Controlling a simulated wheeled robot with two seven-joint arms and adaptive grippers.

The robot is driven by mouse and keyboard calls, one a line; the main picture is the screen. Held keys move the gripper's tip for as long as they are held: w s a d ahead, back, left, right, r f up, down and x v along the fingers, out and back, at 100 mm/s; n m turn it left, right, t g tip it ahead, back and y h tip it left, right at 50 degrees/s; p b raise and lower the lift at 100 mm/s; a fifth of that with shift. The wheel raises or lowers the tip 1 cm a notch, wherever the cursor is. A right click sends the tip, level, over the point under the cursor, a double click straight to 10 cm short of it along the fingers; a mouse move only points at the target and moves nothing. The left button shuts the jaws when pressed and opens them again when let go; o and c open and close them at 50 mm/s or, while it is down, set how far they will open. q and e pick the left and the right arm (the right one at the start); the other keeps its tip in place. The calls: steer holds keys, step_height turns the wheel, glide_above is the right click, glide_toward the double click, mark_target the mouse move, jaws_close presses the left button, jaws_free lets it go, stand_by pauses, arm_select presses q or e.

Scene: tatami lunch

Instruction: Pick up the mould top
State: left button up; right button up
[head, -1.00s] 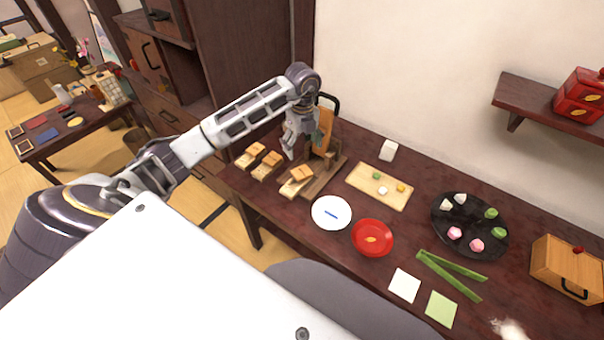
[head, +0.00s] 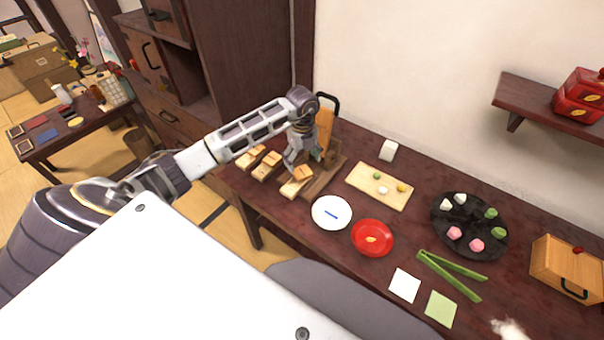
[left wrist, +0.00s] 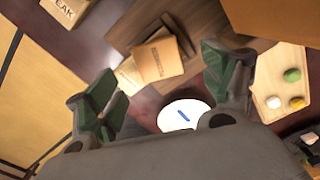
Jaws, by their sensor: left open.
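A wooden mould with an orange-brown mould top (head: 304,172) sits at the front of a brown wooden stand (head: 326,178) on the dark table. In the left wrist view the mould top (left wrist: 158,61) carries dark lettering and lies on a paler base (left wrist: 130,76). My left gripper (head: 303,164) is open and points down just above and behind this mould. In the wrist view its green-padded fingers (left wrist: 150,78) are spread to either side of the mould top, with nothing held. Part of the stand is hidden behind the gripper.
Two similar moulds (head: 267,164) stand to the left. A tall orange wooden piece (head: 325,128) rises close behind the gripper. A white plate (head: 331,213), a red plate (head: 372,238) and a wooden board with small sweets (head: 368,194) lie to the right.

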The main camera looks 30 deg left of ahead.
mark_target(302, 171)
arm_select(q)
steer(key=shift+s+f, duration=0.15)
steer(key=shift+f, duration=2.4)
steer(key=c, duration=1.1)
steer(key=shift+r, duration=0.15)
step_height(302, 171, up, 10)
